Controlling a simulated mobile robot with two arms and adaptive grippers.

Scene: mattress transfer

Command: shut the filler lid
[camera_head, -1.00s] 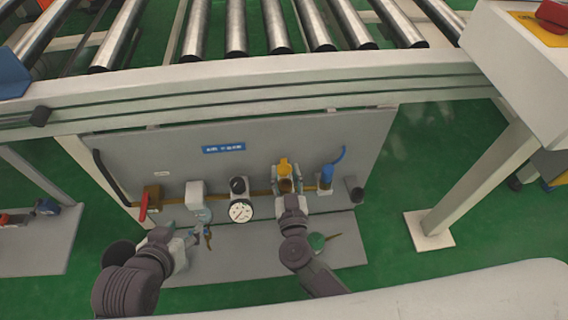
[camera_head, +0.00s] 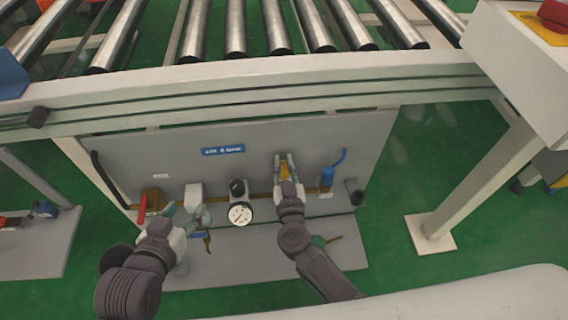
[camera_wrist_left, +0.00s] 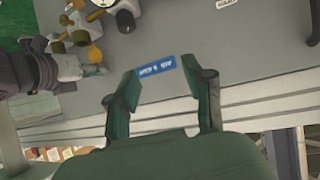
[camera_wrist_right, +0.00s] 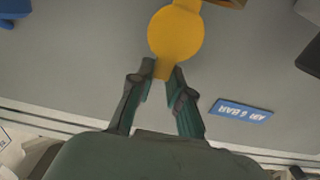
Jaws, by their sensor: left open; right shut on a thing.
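The yellow filler lid (camera_wrist_right: 177,33) shows as a round disc with a tab in the right wrist view. My right gripper (camera_wrist_right: 162,75) is shut on that tab. In the head view the same gripper (camera_head: 285,158) is in front of the panel and mostly covers the lid and the filler below it. The lid's exact tilt cannot be told. My left gripper (camera_head: 188,211) is open and empty, at the panel's left side near the red-handled valve. In the left wrist view its fingers (camera_wrist_left: 166,88) are spread, and the lid (camera_wrist_left: 95,54) shows at the left.
The grey panel (camera_head: 130,160) carries a blue label (camera_head: 223,150), a pressure gauge (camera_head: 240,214), a red-handled valve (camera_head: 143,208) and a blue-topped fitting (camera_head: 327,178). A conveyor beam (camera_head: 250,85) runs above.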

